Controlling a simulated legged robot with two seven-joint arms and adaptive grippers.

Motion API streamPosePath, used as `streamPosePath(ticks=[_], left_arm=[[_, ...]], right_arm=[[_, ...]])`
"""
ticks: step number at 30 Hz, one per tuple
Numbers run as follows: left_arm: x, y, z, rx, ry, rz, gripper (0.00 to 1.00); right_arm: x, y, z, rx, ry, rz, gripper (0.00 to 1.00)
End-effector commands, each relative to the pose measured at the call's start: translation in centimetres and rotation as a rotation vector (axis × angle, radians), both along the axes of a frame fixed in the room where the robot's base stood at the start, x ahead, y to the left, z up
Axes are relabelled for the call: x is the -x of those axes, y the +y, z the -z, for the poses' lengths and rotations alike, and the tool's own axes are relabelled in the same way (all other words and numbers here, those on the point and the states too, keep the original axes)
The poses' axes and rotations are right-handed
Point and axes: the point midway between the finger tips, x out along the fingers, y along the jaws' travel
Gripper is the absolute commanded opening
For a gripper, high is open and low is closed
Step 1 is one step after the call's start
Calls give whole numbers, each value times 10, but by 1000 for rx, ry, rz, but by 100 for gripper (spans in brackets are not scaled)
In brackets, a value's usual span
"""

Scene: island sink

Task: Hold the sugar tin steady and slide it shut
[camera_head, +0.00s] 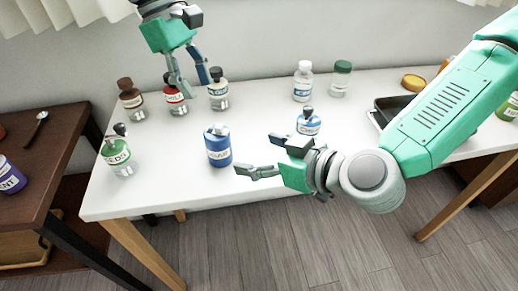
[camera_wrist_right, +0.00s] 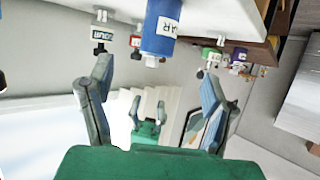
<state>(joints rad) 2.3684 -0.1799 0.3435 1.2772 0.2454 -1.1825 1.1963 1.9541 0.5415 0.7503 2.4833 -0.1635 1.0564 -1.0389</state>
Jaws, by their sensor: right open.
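The sugar tin (camera_head: 218,149) is a blue cylinder with a white label, upright near the front of the white table. It has a small knob on top; I cannot tell how far its lid is shut. It also shows inverted at the top of the right wrist view (camera_wrist_right: 160,30). My right gripper (camera_head: 257,155) is open and empty, just to the right of the tin and apart from it. My left gripper (camera_head: 192,82) is open, above the back row of jars, behind and to the left of the tin. It also shows, small, in the right wrist view (camera_wrist_right: 148,115).
A green-labelled jar (camera_head: 120,163) stands left of the tin. Several jars, including a red-labelled one (camera_head: 176,105), stand behind it. A blue-labelled jar (camera_head: 308,128) is just behind my right gripper. A dark tray (camera_head: 388,106) lies at the right. A brown table (camera_head: 45,140) stands at the left.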

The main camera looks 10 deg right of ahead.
Motion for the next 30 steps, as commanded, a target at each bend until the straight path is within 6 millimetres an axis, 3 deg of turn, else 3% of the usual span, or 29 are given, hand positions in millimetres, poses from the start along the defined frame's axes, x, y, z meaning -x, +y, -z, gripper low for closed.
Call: streamPosePath(ticks=[7,24,30], left_arm=[[0,-6,0,-6,0,0,34],[0,-1,0,-2,-1,-1,34],[0,-6,0,-6,0,0,34]], right_arm=[[-17,7,10,9,-12,2,73],[-88,72,48,12,-10,0,73],[-97,75,53,8,-11,0,73]])
